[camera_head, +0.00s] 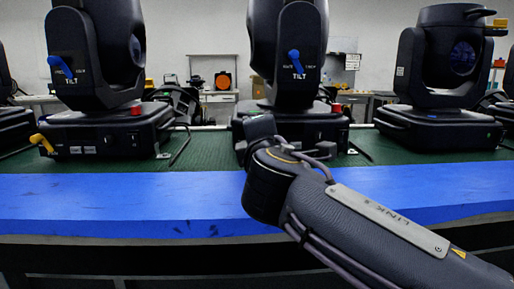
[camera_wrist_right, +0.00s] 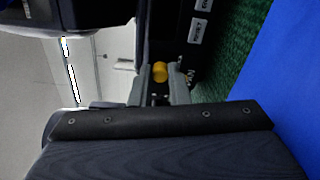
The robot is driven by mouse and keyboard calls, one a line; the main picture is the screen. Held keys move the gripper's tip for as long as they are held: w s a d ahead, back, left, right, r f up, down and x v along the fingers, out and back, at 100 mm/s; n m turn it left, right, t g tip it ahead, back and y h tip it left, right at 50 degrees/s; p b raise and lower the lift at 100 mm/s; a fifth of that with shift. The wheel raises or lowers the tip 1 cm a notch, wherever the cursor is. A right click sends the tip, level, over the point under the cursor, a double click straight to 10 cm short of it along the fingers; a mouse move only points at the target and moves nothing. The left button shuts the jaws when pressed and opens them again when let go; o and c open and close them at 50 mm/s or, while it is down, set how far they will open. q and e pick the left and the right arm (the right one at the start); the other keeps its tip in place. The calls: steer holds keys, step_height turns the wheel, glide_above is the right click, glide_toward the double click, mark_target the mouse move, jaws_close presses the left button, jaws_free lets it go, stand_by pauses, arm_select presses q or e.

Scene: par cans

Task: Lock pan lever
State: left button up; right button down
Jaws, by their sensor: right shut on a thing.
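The yellow pan lever (camera_wrist_right: 160,72) shows in the right wrist view, between the two grey fingers of my right gripper (camera_wrist_right: 163,82). The fingers are closed on it. The lever sits beside the dark base of the middle moving-head light, which stands in the middle of the head view (camera_head: 290,125). In the head view my right arm (camera_head: 330,200) reaches up to the front left of this base and hides the lever and the fingers. A blue tilt lever (camera_head: 294,60) is on the light's yoke, above. My left gripper is out of view.
Another light (camera_head: 105,130) with a yellow lever (camera_head: 42,143) stands at left, and one (camera_head: 440,128) at right. They stand on a green mat (camera_head: 210,152) behind a blue table edge (camera_head: 120,200). Mat between the left and middle lights is mostly clear.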

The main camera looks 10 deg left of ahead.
steer(key=shift+d+f+m+b, duration=0.15)
steer(key=shift+m+b, duration=0.3)
steer(key=shift+m, duration=0.25)
steer(key=c, duration=1.4)
jaws_free()
steer(key=shift+v, duration=3.9)
